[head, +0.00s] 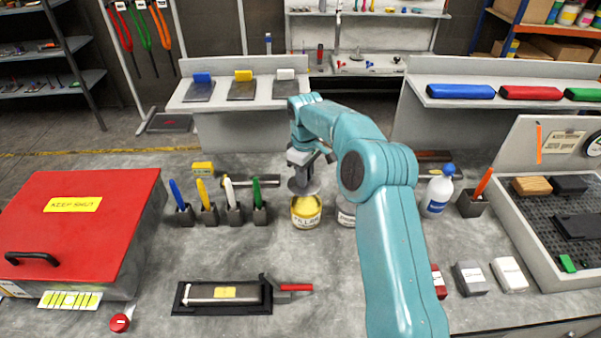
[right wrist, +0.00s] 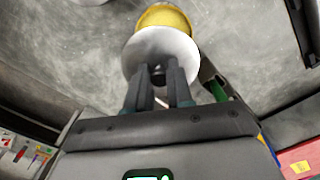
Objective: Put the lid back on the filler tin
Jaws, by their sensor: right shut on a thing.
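The filler tin (head: 306,213), yellow with a pale label, stands on the grey bench near the middle of the head view. My right gripper (head: 303,165) is just above it, pointing down, shut on the grey round lid (head: 304,187). The lid looks held a little above the tin's top. In the right wrist view my right gripper (right wrist: 160,78) has its fingers closed at the lid's middle. The pale lid (right wrist: 160,46) covers part of the yellow tin (right wrist: 165,16) there. The exact gap between lid and tin is hard to tell. My left gripper is not in view.
A grey tin (head: 346,211) stands just right of the filler tin, partly hidden by my arm. Pen holders (head: 235,215) stand to the left, with a red-lidded box (head: 100,205) beyond. A white bottle (head: 437,195) is on the right. The bench in front of the tin is clear.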

